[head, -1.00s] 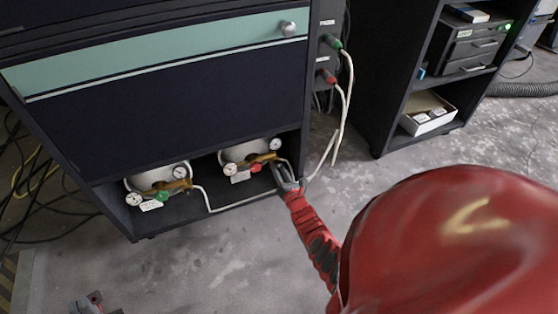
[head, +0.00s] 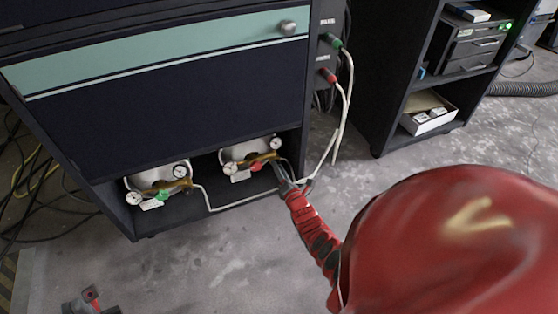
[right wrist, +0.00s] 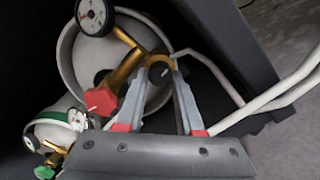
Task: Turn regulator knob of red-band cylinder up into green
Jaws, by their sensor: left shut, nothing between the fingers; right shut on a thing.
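The cylinder with the red knob (head: 238,152) lies on the cabinet's low shelf, right of the green-knob cylinder. Its red regulator knob (right wrist: 100,98) shows in the right wrist view on a brass body, just left of my fingers. Its gauge (right wrist: 92,14) is at the upper left there; the needle reading and any green zone are too small to tell. My left gripper (head: 90,303) is shut and empty at the bottom left of the head view, partly cut off.
The green-knob cylinder (head: 152,180) lies on the same shelf to the left. White hoses (head: 340,120) run down the cabinet's right side, close to my right gripper. The cabinet wall (right wrist: 225,45) is near my fingers. The floor in front is clear.

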